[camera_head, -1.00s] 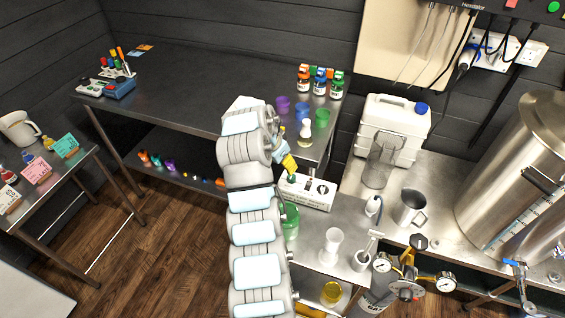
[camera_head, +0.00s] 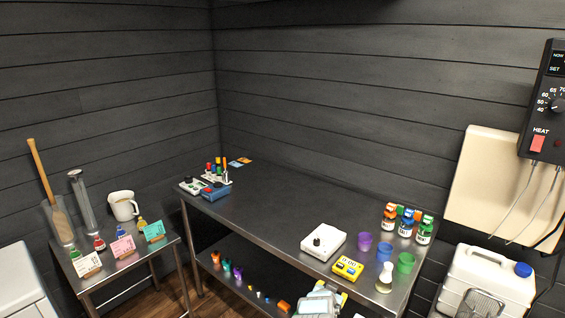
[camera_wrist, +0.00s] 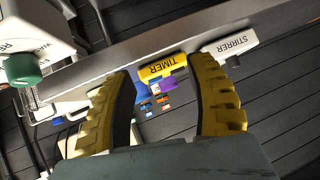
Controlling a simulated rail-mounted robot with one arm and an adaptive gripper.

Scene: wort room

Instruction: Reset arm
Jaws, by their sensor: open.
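My gripper (camera_wrist: 163,68) is open and empty in the wrist view, its two yellow fingers spread wide. Beyond the fingertips lies the yellow timer (camera_wrist: 163,66), with the white stirrer (camera_wrist: 231,42) to its right. In the head view only a pale part of my arm (camera_head: 318,303) shows at the bottom edge, with a bit of yellow beside it. The jaws are not clearly seen there. The timer (camera_head: 347,268) and stirrer (camera_head: 323,241) sit on the dark metal bench (camera_head: 270,215), above my arm in the picture.
Purple and green cups (camera_head: 406,262), a small pale flask (camera_head: 385,277) and several labelled bottles (camera_head: 406,224) stand at the bench's right end. A white jerrycan (camera_head: 487,285) is farther right. The bench's middle is clear.

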